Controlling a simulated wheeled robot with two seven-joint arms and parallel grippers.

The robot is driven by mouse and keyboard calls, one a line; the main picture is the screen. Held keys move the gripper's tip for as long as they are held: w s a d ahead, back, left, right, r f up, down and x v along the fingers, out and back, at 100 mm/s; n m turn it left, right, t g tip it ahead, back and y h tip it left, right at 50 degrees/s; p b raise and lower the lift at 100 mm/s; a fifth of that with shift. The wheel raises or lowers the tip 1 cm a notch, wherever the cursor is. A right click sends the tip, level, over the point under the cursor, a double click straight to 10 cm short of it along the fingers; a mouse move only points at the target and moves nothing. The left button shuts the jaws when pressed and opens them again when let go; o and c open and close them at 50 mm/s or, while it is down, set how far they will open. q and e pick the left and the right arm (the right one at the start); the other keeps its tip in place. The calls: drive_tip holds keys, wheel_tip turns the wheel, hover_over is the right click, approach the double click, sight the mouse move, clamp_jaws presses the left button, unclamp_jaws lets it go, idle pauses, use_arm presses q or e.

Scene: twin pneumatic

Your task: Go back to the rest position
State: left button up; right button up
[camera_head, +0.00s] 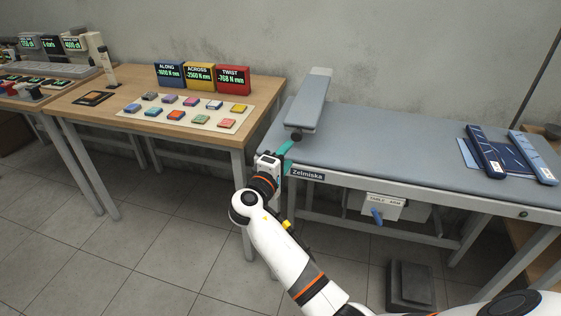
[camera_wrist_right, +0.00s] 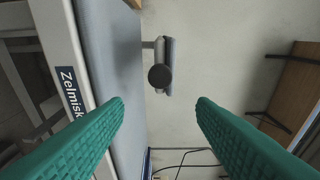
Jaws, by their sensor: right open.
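My right gripper (camera_head: 283,155) is at the left end of the padded grey table (camera_head: 400,150) in the head view, close to its front left corner. Its green fingers stand wide apart in the right wrist view (camera_wrist_right: 160,110), with nothing between them. Beyond the fingers, a dark round knob (camera_wrist_right: 160,76) on a stem shows in that view. My left gripper is not in view.
A narrow padded arm board (camera_head: 309,103) rises above the table's left end, near my gripper. A wooden table (camera_head: 190,132) with coloured blocks and three displays stands left. Blue splints (camera_head: 485,152) lie on the right. A dark pedal box (camera_head: 411,286) is on the floor.

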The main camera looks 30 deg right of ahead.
wheel_tip(320, 180, down, 20)
drive_tip(key=s+a+n+y, duration=0.2)
drive_tip(key=n+y, duration=0.1)
drive_tip(key=y, duration=0.2)
drive_tip(key=s+a+f+g+y, duration=0.1)
drive_tip(key=s+f+g+y, duration=0.15)
drive_tip(key=s+f, duration=0.65)
drive_tip(key=s+a+f+g+y, duration=0.25)
drive_tip(key=s+f, duration=0.25)
drive_tip(key=f, duration=0.8)
drive_tip(key=s+f+m+g+y, duration=0.1)
drive_tip(key=s+f, duration=0.4)
drive_tip(key=s, duration=0.7)
drive_tip(key=s+f+m+g+y, duration=0.2)
drive_tip(key=s+f+m, duration=0.2)
drive_tip(key=s, duration=0.9)
drive_tip(key=s+f+m+g+y, duration=0.1)
drive_tip(key=s+f+m, duration=0.2)
drive_tip(key=s+f, duration=0.5)
drive_tip(key=s, duration=0.5)
drive_tip(key=shift+a+g, duration=0.4)
